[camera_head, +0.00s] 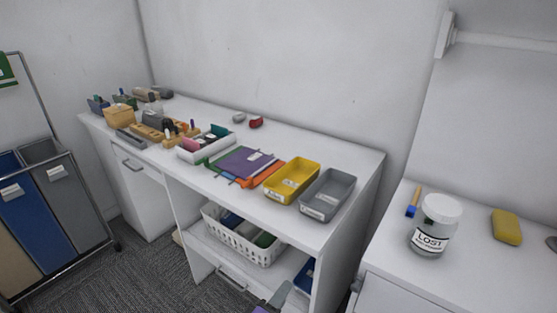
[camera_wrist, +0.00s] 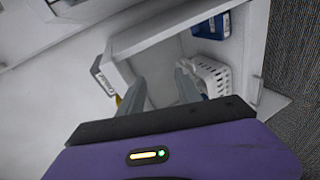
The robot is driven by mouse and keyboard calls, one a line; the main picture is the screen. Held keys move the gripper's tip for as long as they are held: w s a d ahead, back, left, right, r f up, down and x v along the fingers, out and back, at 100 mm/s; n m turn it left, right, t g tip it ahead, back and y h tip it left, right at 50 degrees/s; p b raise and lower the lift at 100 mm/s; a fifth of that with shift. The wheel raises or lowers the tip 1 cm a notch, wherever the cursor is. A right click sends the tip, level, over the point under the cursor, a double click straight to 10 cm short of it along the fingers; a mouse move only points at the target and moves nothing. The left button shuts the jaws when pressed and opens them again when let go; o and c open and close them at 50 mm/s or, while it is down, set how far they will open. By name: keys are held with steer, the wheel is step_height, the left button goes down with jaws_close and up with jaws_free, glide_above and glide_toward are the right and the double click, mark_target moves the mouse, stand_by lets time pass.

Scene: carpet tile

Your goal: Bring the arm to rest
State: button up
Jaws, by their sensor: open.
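My gripper shows in the wrist view (camera_wrist: 160,85), with two grey fingers standing apart and nothing visible between them. Its purple body fills the bottom of that view. In the head view, a grey finger and a bit of purple of my gripper (camera_head: 277,297) show at the bottom edge, in front of the desk's lower shelf; the rest is cut off. In the wrist view the fingers point towards the white furniture with the open shelf.
The white desk (camera_head: 330,180) holds a yellow tray (camera_head: 292,196), a grey tray (camera_head: 327,210), folders and small boxes. A white basket (camera_head: 235,245) sits on its shelf. A jar (camera_head: 436,225) stands on the right cabinet. Bins (camera_head: 45,200) stand left; carpet (camera_head: 150,280) between is clear.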

steer(key=s+a+f+y, duration=0.1)
steer(key=s+f+y, duration=0.4)
steer(key=s+y, duration=0.5)
steer(key=s+d+r+m+t+h, duration=0.15)
steer(key=s+d+r+m, duration=0.35)
steer(key=s+d+r, duration=0.5)
steer(key=s+d+r+m+t, duration=0.2)
steer(key=s+d+r+m, duration=0.2)
steer(key=s+d+r, duration=0.55)
steer(key=s+f+m+g+h, duration=0.1)
steer(key=s+f, duration=0.2)
steer(key=s, duration=0.6)
steer(key=shift+d+h, duration=0.35)
steer(key=shift+d, duration=0.05)
steer(key=shift+s+g, duration=0.1)
steer(key=shift+g, duration=0.15)
